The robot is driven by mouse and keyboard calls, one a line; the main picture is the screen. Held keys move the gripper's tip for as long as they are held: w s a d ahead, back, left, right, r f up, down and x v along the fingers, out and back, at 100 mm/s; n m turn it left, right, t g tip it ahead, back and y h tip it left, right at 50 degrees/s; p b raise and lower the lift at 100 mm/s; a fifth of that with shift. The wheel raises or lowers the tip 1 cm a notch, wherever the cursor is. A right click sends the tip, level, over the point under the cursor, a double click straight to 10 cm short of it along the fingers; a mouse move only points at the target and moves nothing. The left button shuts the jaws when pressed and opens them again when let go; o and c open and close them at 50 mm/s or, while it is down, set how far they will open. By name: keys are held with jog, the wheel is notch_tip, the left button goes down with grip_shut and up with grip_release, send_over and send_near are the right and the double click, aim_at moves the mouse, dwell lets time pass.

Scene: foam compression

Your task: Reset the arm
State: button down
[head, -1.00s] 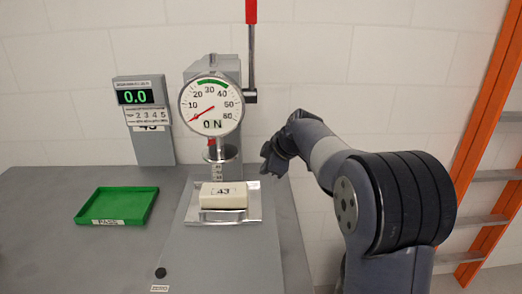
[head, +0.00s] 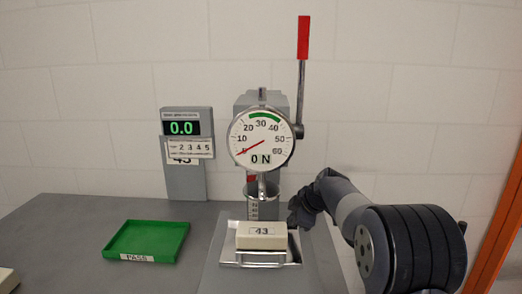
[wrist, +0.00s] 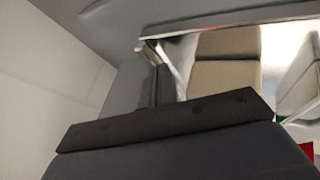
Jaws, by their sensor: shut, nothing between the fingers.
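My gripper (head: 299,213) is at the right side of the press in the head view, held apart from the foam block and holding nothing. Its fingers are small and dark there, and in the wrist view its dark body fills the bottom. The block also shows in the wrist view (wrist: 225,75). The press gauge (head: 262,137) reads 0 N, and its red-handled lever (head: 303,38) stands upright.
A green tray (head: 178,238) marked PASS sits empty on the grey table (head: 60,235) to the left. A display panel (head: 184,128) reading 0.0 stands behind it. A pale object (head: 6,279) shows at the left edge. An orange ladder (head: 497,240) stands at the right.

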jog(key=shift+w+a+f, duration=0.1)
jog(key=shift+w+f, duration=0.05)
jog(key=shift+f, duration=0.1)
jog(key=shift+r, duration=0.1)
